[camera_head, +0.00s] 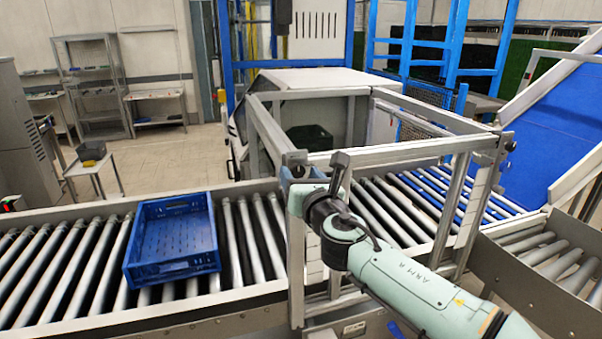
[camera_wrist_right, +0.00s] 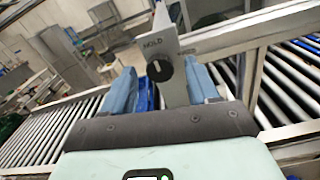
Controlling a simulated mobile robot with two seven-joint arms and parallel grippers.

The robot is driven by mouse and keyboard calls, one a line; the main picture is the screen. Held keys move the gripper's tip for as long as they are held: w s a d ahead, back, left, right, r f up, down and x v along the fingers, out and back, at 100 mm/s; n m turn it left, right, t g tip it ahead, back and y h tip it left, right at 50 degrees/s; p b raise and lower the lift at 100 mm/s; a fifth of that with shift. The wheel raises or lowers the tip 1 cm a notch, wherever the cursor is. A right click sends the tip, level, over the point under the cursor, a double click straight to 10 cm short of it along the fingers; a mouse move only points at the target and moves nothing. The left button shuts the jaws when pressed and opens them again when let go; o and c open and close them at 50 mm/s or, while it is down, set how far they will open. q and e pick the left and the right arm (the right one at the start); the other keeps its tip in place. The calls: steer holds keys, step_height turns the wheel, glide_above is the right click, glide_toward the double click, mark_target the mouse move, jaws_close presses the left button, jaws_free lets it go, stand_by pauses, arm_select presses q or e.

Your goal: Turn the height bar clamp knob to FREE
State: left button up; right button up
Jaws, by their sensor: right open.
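In the right wrist view, the black round clamp knob (camera_wrist_right: 159,68) sits on a grey plate (camera_wrist_right: 172,88). The word HOLD is printed just above the knob, and a small light mark shows on its face. I cannot read FREE. My right gripper (camera_wrist_right: 162,84) is open, with one blue-grey finger on each side of the plate and knob. Contact with the knob cannot be told. In the head view, my right gripper (camera_head: 300,177) is at the near left corner of the metal frame, and the knob's face cannot be made out there. My left gripper is not in view.
The metal frame (camera_head: 400,152) spans the roller conveyor (camera_head: 70,262), its bars close around my right gripper. A blue crate (camera_head: 133,262) stands on the rollers to the left. A blue sloping belt (camera_head: 555,125) is at the right.

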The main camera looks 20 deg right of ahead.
steer(key=shift+w, duration=0.15)
steer(key=c, duration=1)
steer(key=shift+c, duration=0.2)
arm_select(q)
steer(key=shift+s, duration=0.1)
